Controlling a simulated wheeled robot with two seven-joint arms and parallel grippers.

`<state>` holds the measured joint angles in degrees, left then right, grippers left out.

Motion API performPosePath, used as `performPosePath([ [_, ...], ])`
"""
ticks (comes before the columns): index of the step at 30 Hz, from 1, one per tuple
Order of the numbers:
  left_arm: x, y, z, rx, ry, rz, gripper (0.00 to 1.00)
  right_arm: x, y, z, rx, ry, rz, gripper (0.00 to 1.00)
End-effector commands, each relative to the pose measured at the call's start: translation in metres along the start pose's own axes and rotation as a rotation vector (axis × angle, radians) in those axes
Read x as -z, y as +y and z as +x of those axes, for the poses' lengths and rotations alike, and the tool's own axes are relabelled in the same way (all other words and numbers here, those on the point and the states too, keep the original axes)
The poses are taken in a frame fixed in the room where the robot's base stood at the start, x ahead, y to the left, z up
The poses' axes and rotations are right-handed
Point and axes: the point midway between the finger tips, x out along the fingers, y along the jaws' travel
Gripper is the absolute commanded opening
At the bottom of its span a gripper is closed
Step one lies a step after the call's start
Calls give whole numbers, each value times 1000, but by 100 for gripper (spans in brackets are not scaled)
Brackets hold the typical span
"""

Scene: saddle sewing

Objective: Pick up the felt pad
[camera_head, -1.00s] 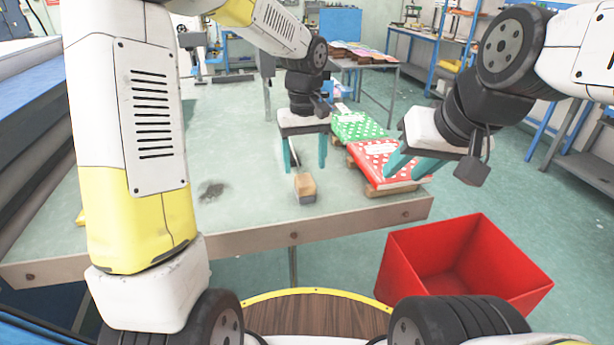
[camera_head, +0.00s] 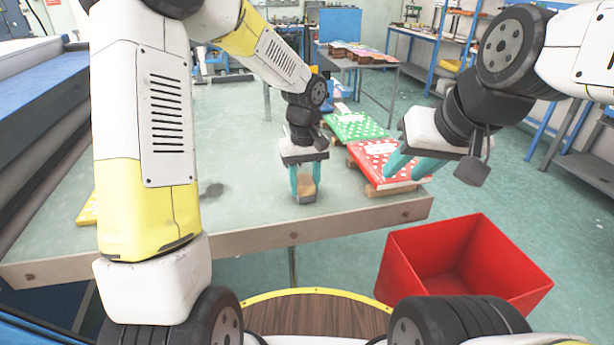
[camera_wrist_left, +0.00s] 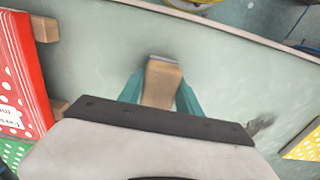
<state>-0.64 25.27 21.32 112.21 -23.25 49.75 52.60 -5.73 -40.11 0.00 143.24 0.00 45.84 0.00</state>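A small tan block with a grey edge, which I take for the felt pad (camera_head: 306,187), is near the table's front edge. It also shows in the left wrist view (camera_wrist_left: 161,84). My left gripper (camera_head: 305,194) points down with its teal fingers on both sides of the block, close against it. Its fingers (camera_wrist_left: 161,98) flank the block in the wrist view too. The block appears to be still at table level. My right gripper (camera_head: 405,172) is open and empty over the red dotted pack (camera_head: 372,155).
A green dotted pack (camera_head: 352,127) lies behind the red one, both on wooden supports. A yellow dotted item (camera_head: 87,210) is at the table's left. A red open bin (camera_head: 470,235) stands in front at the right. The middle of the table (camera_head: 245,130) is clear.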

Motion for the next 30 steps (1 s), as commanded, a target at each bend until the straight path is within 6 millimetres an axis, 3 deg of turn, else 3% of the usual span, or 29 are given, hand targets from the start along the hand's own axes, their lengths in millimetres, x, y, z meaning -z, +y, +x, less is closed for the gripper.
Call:
performPosePath([
  [1,0,0,0,0,0,0,23,0,0,0,0,0,0,36],
  [5,0,0,0,0,0,0,0,0,0,0,0,0,0,36],
  [16,0,0,-6,-2,2,0,0,0,0,0,0,0,0,36],
  [24,1,1,-37,-3,4,0,0,0,0,0,0,0,0,36],
  [30,-42,-9,-41,0,2,2,0,0,0,0,0,0,0,36],
])
